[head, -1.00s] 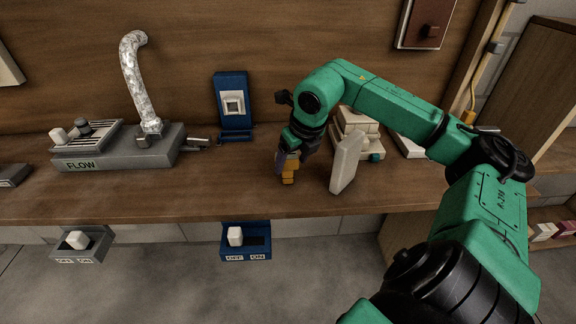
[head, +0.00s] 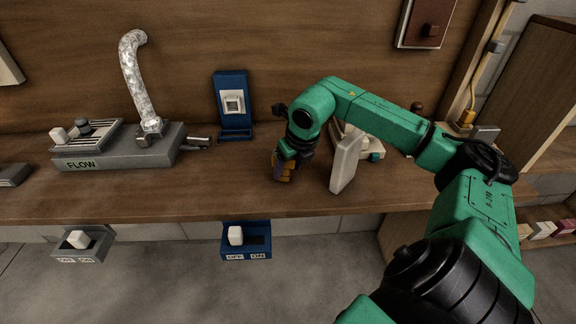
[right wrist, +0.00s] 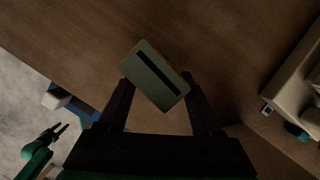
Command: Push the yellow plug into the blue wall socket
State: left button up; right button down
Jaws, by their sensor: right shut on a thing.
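The blue wall socket (head: 234,103) stands upright against the wooden back panel, left of my right gripper, with a pale square face. My right gripper (head: 284,165) points down over the bench and is shut on the yellow plug (head: 286,174). The plug sits low, right of and nearer than the socket, apart from it. In the right wrist view a pale block with a dark slot, seemingly the plug (right wrist: 150,72), sits between the fingers of my right gripper (right wrist: 160,85). My left gripper (right wrist: 56,132) is small at the lower left there, fingers apart and empty.
A white upright slab (head: 345,162) stands just right of my right gripper. The grey FLOW unit (head: 120,150) with a silver duct is at the left. A blue OFF/ON switch box (head: 262,243) hangs below the bench edge. Bench between plug and socket is clear.

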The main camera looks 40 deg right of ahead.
jog(key=shift+r+p, duration=3.55)
jog(key=shift+r, duration=0.9)
jog(key=shift+f, duration=0.1)
